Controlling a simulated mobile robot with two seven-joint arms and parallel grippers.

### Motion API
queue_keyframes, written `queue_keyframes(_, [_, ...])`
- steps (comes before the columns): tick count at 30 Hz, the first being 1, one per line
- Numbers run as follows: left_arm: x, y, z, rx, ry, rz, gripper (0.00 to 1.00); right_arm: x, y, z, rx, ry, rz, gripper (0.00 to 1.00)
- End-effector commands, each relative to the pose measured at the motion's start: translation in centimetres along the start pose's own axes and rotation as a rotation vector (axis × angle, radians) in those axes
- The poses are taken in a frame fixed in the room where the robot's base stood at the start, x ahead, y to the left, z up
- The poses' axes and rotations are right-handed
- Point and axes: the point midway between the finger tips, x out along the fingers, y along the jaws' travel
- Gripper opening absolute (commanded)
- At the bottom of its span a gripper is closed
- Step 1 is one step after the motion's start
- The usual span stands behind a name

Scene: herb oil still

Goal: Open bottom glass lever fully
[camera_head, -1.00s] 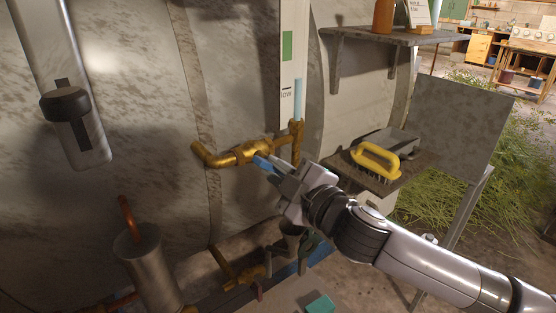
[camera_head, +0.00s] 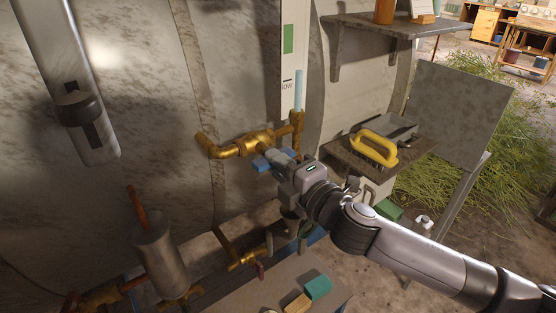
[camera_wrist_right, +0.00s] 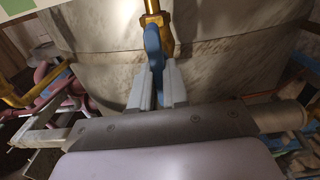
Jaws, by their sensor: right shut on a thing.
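The bottom glass lever is a blue handle (camera_head: 263,163) on a brass valve (camera_head: 257,140) below the sight glass (camera_head: 298,92). It also shows in the right wrist view as a blue lever (camera_wrist_right: 154,50) under brass fittings (camera_wrist_right: 152,14). My right gripper (camera_head: 277,160) is at the valve, with its fingers on the blue lever. In the right wrist view my right gripper (camera_wrist_right: 155,92) has one finger on each side of the lever. The fingers hide part of the lever in the head view. My left gripper is not in view.
A shelf (camera_head: 380,152) with a yellow-handled brush (camera_head: 374,149) is right of my arm. A metal cylinder (camera_head: 159,254) and lower brass pipes (camera_head: 243,260) are below left. A table (camera_head: 268,292) with green and wooden blocks is below.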

Motion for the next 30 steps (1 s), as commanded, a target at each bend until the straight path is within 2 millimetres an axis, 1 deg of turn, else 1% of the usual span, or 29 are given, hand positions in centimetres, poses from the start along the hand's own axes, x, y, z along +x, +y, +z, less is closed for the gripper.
queue_keyframes(4, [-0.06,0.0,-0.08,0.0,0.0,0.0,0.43,0.0,-0.04,-0.01,-0.025,0.0,0.0,0.0])
queue_keyframes(15, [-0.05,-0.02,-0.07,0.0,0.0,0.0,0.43,-0.01,-0.07,0.0,-0.028,0.0,0.0,0.0])
queue_keyframes(16, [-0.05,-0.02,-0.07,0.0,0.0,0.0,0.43,-0.01,-0.08,0.0,-0.028,0.0,0.0,0.25])
queue_keyframes(17, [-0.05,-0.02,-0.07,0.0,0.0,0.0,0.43,-0.01,-0.08,0.0,-0.028,0.0,0.0,0.35])
queue_keyframes(18, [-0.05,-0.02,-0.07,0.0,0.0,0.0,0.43,-0.01,-0.07,0.0,-0.027,0.0,0.0,0.4])
queue_keyframes(26, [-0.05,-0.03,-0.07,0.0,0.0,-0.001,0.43,-0.03,-0.05,0.01,-0.024,0.0,0.0,0.4])
queue_keyframes(30, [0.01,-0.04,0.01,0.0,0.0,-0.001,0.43,-0.62,-0.11,0.02,-0.023,0.0,0.0,0.4])
